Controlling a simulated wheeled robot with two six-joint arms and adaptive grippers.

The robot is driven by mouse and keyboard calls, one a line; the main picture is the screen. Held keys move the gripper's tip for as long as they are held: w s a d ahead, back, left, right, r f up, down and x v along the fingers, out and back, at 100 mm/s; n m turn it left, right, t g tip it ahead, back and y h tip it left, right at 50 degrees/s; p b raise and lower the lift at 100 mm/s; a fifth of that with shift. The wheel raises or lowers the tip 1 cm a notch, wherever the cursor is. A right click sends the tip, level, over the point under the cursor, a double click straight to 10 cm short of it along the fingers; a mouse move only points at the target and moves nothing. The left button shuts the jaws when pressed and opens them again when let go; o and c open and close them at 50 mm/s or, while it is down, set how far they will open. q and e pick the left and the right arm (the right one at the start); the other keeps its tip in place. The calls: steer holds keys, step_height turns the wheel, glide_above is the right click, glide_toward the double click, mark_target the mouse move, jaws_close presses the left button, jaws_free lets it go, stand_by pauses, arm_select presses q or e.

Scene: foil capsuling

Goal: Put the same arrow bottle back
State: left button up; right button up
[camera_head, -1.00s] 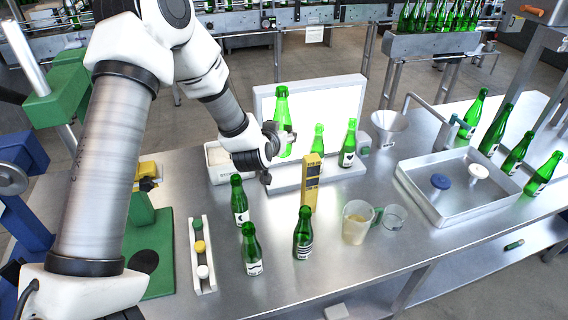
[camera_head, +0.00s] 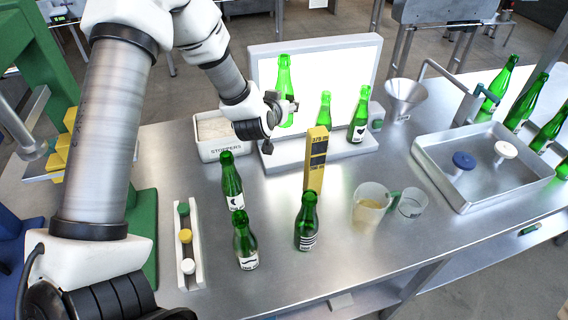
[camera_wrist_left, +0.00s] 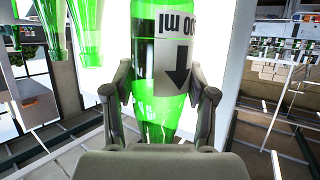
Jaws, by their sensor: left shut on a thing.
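My left gripper (camera_head: 282,110) is shut on a green bottle (camera_head: 285,75). The bottle is upright in front of the lit white panel (camera_head: 340,75), with its base above the panel's foot. In the left wrist view, the held bottle (camera_wrist_left: 150,110) stands between both fingers, and its white label (camera_wrist_left: 177,50) shows a black arrow and upside-down "ml" text. Two more green bottles, one in the middle (camera_head: 325,108) and one at the right (camera_head: 358,121), stand at the panel. My right gripper is not in view.
Green bottles stand in front: one moustache-labelled (camera_head: 245,243), one striped (camera_head: 306,225), one behind (camera_head: 231,183).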

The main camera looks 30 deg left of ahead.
arm_select(q)
steer(key=f, duration=0.3)
steer(key=shift+w+a+f+b, duration=0.25)
steer(key=shift+w+b, duration=0.1)
steer(key=shift+w, duration=0.05)
step_height(320, 180, down, 8)
steer(key=shift+s+d+f+p, duration=0.15)
steer(key=shift+f+p, duration=0.05)
steer(key=shift+p, duration=1.05)
steer(key=shift+f, duration=0.35)
steer(key=o, duration=1)
steer(key=shift+s, duration=0.1)
steer(key=o, duration=0.3)
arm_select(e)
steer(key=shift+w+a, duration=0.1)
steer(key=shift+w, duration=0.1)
arm_select(q)
steer(key=shift+r, duration=0.3)
steer(key=b+v, duration=0.3)
steer(key=v, duration=0.8)
steer(key=shift+s+r, duration=0.1)
steer(key=shift+s, duration=0.25)
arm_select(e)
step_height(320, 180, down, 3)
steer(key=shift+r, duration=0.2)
